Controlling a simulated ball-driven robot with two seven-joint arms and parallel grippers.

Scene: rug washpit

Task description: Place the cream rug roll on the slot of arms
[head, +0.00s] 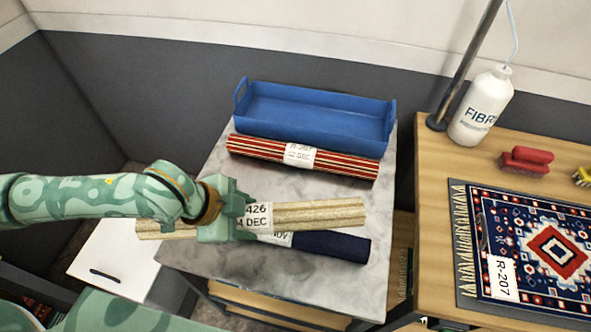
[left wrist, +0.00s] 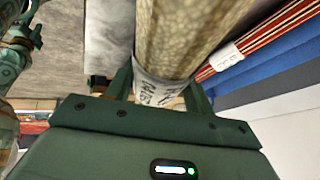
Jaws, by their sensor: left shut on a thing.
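The cream rug roll (head: 318,212) is long, with a white paper label around its middle. My left gripper (head: 245,212) is shut on it near the label and holds it roughly level, its ends sticking out on both sides. In the head view it lies across the front of the grey marble top and partly covers a navy roll (head: 335,246); I cannot tell whether they touch. In the left wrist view the cream roll (left wrist: 185,35) runs away from between the fingers (left wrist: 160,92). I cannot make out a slot of arms. My right gripper is not in view.
A red striped roll (head: 345,166) lies behind, in front of a blue tray (head: 315,117) on the marble top (head: 215,265). At right, a wooden table (head: 440,150) holds a patterned rug (head: 535,245), a white bottle (head: 483,108) and a red brush (head: 525,160).

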